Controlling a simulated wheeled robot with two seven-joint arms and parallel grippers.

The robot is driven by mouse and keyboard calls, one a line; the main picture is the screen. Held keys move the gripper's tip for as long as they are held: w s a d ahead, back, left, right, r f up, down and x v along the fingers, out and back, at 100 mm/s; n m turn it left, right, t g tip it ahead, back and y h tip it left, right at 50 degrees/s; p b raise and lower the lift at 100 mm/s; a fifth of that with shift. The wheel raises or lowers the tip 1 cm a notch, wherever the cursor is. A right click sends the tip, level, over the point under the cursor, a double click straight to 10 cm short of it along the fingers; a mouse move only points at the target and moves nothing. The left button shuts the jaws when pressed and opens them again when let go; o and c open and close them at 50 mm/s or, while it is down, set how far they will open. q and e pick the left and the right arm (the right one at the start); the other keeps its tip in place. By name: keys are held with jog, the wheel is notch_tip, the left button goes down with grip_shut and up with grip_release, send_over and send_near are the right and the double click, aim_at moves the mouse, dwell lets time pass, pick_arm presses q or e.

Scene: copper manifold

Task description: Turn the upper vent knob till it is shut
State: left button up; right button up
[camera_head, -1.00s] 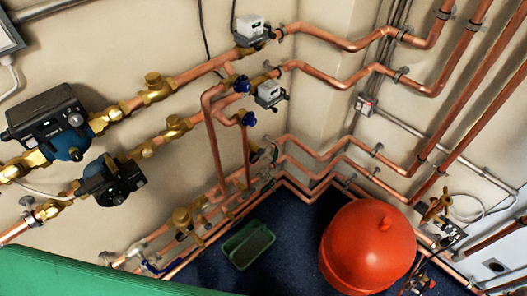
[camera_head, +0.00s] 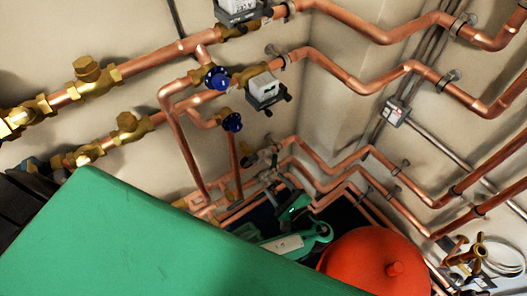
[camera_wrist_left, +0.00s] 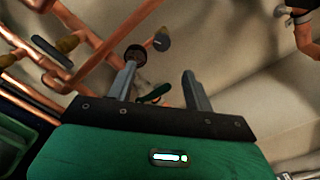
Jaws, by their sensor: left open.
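The upper vent knob (camera_head: 216,78) is a blue round handwheel on the copper pipework, left of centre in the head view. A second, lower blue knob (camera_head: 232,122) sits just below it. My left gripper (camera_head: 284,190) is below and right of both knobs, apart from them. In the left wrist view its two fingers (camera_wrist_left: 160,72) are spread, with nothing held between them. A dark round knob (camera_wrist_left: 135,55) shows by the left fingertip and another (camera_wrist_left: 162,40) just beyond; I cannot tell which these are. My right gripper is not in view.
Copper pipes with brass valves (camera_head: 127,122) run along the wall. A grey-white actuator box (camera_head: 266,90) sits right of the knobs. A red tank (camera_head: 375,268) stands on the floor at lower right. My large green body part covers the lower left.

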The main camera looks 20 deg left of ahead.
aim_at(255, 161)
pick_arm(q)
jog(key=x, duration=0.4)
jog(key=b+x, duration=0.1)
jog(key=x, duration=0.7)
jog(key=shift+a+r, duration=0.25)
jog(key=shift+w+a+b, duration=0.3)
jog(key=shift+w+a, duration=0.05)
jog(key=shift+a, duration=0.2)
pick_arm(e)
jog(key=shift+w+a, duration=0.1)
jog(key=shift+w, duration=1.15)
